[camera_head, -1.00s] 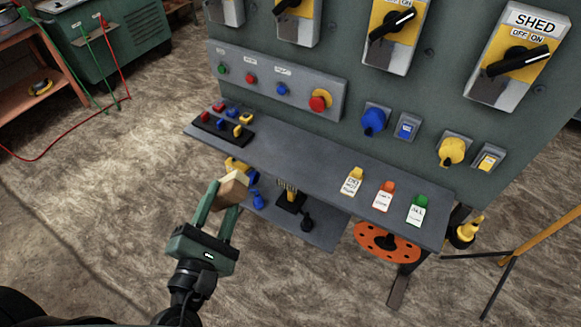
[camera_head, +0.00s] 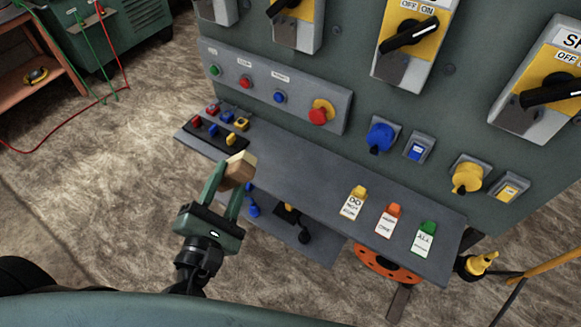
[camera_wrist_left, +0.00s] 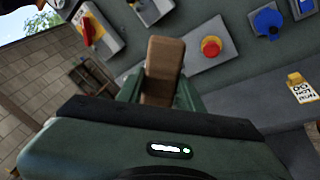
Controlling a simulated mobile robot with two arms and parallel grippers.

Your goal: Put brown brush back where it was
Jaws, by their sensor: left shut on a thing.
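My left gripper (camera_head: 229,190) is shut on the brown brush (camera_head: 239,170), a small block with a brown side and a paler side. In the head view, the brush appears at the front edge of the grey shelf (camera_head: 290,180), to the right of the black tray. I cannot tell whether it touches the shelf. In the left wrist view, the brush (camera_wrist_left: 163,68) stands up between the fingers, showing its brown face. My right gripper is not in view.
A black tray (camera_head: 212,137) with several coloured pieces sits on the shelf's left end. Yellow, orange (camera_head: 389,220) and green tags stand toward its right. A lower shelf (camera_head: 310,245) holds dark and blue items. The shelf's middle is clear. Switches (camera_head: 381,137) line the panel.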

